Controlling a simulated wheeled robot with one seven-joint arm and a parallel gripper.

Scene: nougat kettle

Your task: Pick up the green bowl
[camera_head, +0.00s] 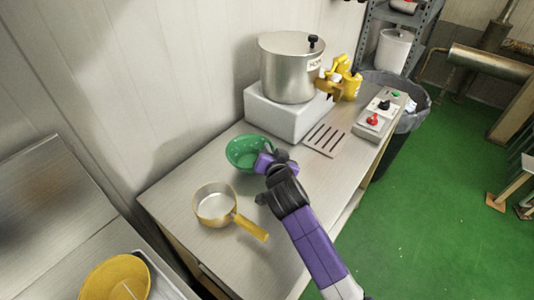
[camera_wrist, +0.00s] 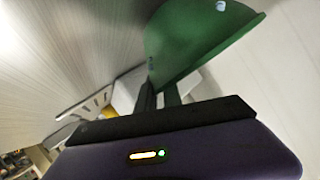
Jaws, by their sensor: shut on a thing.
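The green bowl (camera_head: 243,153) is at the middle of the work table, in front of the white block. My gripper (camera_head: 266,165) is at the bowl's right side, shut on its rim. In the wrist view the green bowl (camera_wrist: 195,38) rises from between the two dark fingers of my gripper (camera_wrist: 160,95). The bowl looks slightly tilted in the head view. I cannot tell whether its base touches the table.
A saucepan with a yellow handle (camera_head: 215,205) stands near the bowl. A steel kettle (camera_head: 290,68) sits on a white block (camera_head: 282,115) behind, with a yellow fitting (camera_head: 340,80). A slotted plate (camera_head: 325,139) and control box (camera_head: 377,117) lie right. A yellow bowl (camera_head: 115,279) is front left.

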